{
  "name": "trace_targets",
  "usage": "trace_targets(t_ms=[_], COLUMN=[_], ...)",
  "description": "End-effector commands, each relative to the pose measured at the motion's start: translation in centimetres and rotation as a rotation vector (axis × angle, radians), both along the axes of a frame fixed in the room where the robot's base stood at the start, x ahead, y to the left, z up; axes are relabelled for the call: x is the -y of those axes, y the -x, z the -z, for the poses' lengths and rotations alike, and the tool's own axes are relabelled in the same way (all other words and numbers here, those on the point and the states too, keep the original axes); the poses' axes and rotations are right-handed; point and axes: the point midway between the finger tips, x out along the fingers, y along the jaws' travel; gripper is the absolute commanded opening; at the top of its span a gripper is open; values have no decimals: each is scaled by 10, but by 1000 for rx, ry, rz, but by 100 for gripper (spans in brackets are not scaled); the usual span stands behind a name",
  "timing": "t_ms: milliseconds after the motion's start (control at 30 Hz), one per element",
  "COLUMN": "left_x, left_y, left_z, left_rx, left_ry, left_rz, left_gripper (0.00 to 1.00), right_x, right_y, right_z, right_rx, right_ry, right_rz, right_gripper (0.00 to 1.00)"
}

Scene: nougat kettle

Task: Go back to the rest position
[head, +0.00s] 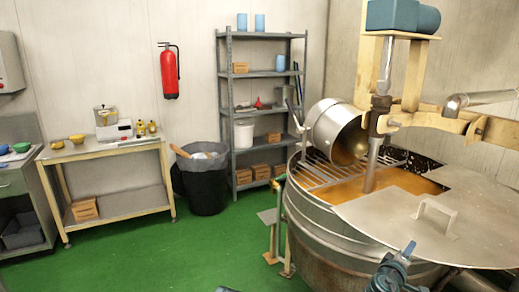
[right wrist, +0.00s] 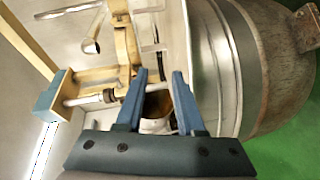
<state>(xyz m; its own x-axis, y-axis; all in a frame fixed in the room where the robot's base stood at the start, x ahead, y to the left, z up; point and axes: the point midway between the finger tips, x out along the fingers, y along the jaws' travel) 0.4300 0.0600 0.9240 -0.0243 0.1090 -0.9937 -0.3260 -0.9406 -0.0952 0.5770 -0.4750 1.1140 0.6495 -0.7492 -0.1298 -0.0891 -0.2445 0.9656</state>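My right gripper (head: 397,262) is low in the head view, in front of the big kettle (head: 310,215) and its half lid (head: 440,222). In the right wrist view its two blue fingers (right wrist: 160,75) stand apart with nothing gripped between them. A steel pot (head: 330,122) lies tilted on the kettle's grate (head: 325,170), its mouth facing the stirrer shaft. Golden mass (head: 400,182) shows inside the kettle.
A steel shelf (head: 262,74) and a black bin (head: 205,185) stand against the back wall. A worktable (head: 105,148) with a scale and bowls is at the left. The green floor (head: 150,260) between is clear. The mixer's beam (head: 435,118) overhangs the kettle.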

Motion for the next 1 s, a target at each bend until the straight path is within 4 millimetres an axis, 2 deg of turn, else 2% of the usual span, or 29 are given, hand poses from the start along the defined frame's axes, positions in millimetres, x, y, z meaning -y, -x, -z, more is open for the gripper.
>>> trace_targets(t_ms=[167,267,433,600,700,800,900,1000], left_x=[0,0,0,0,0,0,0,0], left_y=[0,0,0,0,0,0,0,0], left_z=[0,0,0,0,0,0,0,0], left_rx=[0,0,0,0,0,0,0,0], left_ry=[0,0,0,0,0,0,0,0], left_rz=[0,0,0,0,0,0,0,0], left_gripper=[50,50,50,50,50,50,50,50], right_x=[-44,-84,-185,-288,-338,-375,-399,-412], right_y=[-5,-4,14,56,86,113,133,144], right_z=[31,60,120,165,179,186,189,190], right_rx=[-2,-37,-198,-442,-588,-711,-799,-849], right_ry=[-187,-336,-633,-860,-948,-1004,-1036,-1053], right_rz=[46,79,133,166,176,181,184,184], right_gripper=[38,38,38,38,38,38,38,38])
